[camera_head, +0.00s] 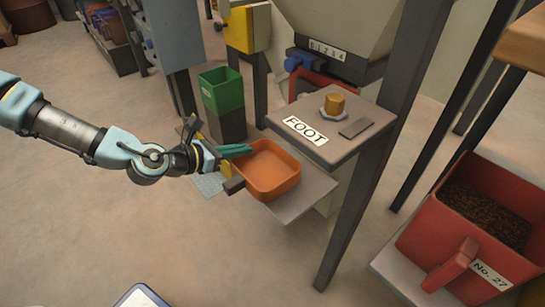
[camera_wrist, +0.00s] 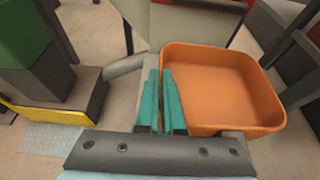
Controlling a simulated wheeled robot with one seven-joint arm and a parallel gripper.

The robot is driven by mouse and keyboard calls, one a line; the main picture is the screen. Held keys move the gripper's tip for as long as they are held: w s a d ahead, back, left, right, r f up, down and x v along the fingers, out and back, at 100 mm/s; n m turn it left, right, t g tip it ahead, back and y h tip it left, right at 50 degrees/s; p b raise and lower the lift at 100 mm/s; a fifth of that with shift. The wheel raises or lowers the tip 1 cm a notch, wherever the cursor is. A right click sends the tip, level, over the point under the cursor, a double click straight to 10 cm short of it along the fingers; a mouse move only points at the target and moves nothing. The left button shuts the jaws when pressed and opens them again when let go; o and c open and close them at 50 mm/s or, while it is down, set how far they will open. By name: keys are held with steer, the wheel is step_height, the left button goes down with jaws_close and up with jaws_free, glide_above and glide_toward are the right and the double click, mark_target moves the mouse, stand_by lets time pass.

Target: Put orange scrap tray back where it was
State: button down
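The orange scrap tray (camera_head: 268,176) is at the grey lower shelf (camera_head: 306,196), below the plate marked FOOT. It is level and looks empty. In the wrist view, the tray (camera_wrist: 225,85) fills the right of the centre. My gripper (camera_head: 236,150) is at the tray's left rim. In the wrist view, the teal fingers of my gripper (camera_wrist: 162,100) are close together, one on each side of the tray's left wall. They look shut on that wall, which they partly hide. I cannot tell whether the tray rests on the shelf or hangs just above it.
The FOOT plate (camera_head: 335,125) with a yellow knob stands just right of and above the tray. A dark post (camera_head: 350,220) rises beside the shelf. A green bin (camera_head: 222,90) is behind my gripper. A red bin (camera_head: 475,235) stands at right.

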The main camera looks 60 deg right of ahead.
mark_target(265, 140)
steer(key=b+x, duration=0.1)
steer(key=x, duration=0.2)
steer(key=r+b+x, duration=0.1)
steer(key=x, duration=0.2)
steer(key=b+x, duration=0.1)
steer(key=x, duration=0.2)
steer(key=shift+s+d+r, duration=0.15)
steer(key=shift+d, duration=0.5)
step_height(265, 140, down, 5)
steer(key=b, duration=0.3)
steer(key=shift+s+d, duration=0.1)
steer(key=shift+d, duration=0.05)
steer(key=c, duration=1)
jaws_free()
steer(key=shift+c, duration=0.2)
